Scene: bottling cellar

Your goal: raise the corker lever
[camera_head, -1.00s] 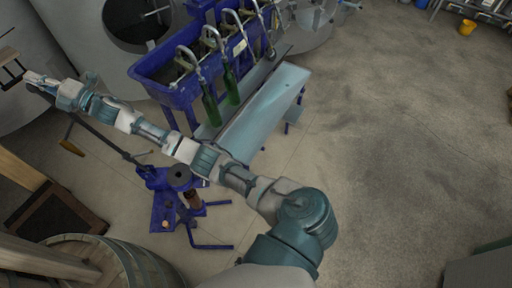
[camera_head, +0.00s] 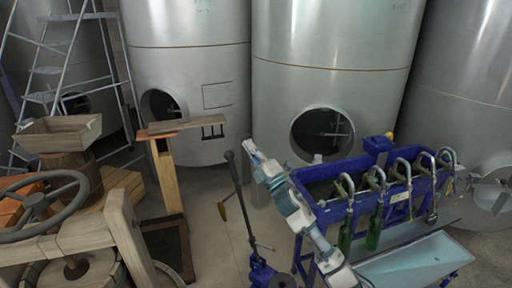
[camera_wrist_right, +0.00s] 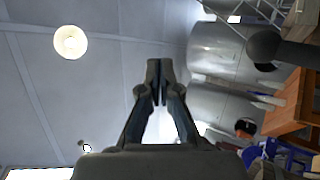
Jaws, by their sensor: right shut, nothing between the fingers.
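The corker (camera_head: 262,274) is blue and stands at the bottom centre of the head view, cut off by the lower edge. Its dark lever (camera_head: 241,204) rises steeply from it, leaning a little left, with a black grip at the top. My right gripper (camera_head: 249,147) is just right of the lever's top in the head view and looks apart from it. In the right wrist view my right gripper (camera_wrist_right: 160,72) is shut and empty. A dark round knob on a rod, which looks like the lever's end (camera_wrist_right: 264,46), is right of the fingers there. My left gripper is not in view.
A blue filler trough (camera_head: 330,212) with several spouts and green bottles (camera_head: 373,232) stands right of my arm. Steel tanks (camera_head: 335,60) fill the back. A wooden post (camera_head: 168,185) and a press with a handwheel (camera_head: 37,207) are at the left.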

